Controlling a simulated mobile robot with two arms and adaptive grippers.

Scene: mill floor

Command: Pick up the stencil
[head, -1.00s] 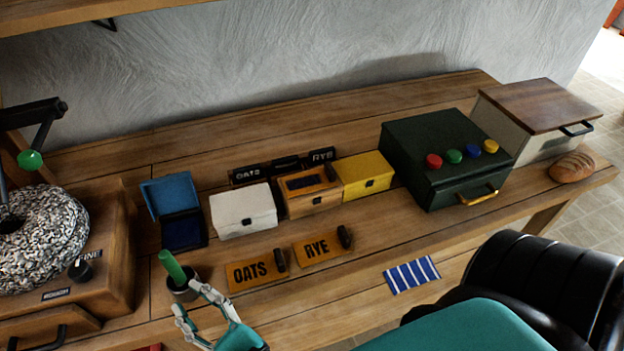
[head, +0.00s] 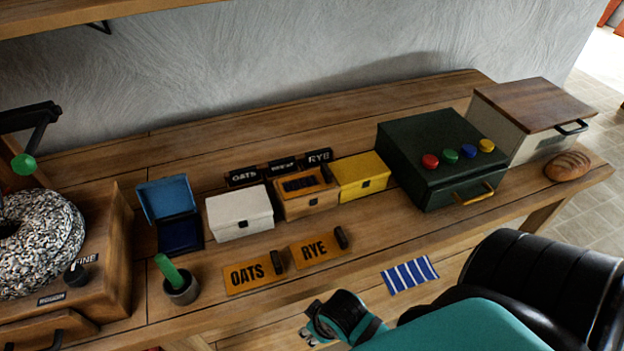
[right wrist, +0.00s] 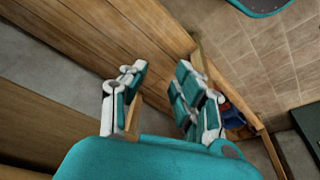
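Two orange stencil plates with black handles lie flat on the bench in the head view: one marked OATS (head: 250,276) and, to its right, one marked RYE (head: 316,250). My right gripper (head: 311,335) is near the bench's front edge, below and apart from both plates. In the right wrist view its two fingers (right wrist: 160,80) are spread with nothing held between them; neither stencil shows there. My left gripper is out of view.
Behind the plates stand a white box (head: 240,214), a wooden box (head: 305,205) and a yellow box (head: 362,175). A cup (head: 182,290) with a green-handled tool stands left. A blue striped cloth (head: 410,274) lies right. A dark green case (head: 430,135) stands farther back.

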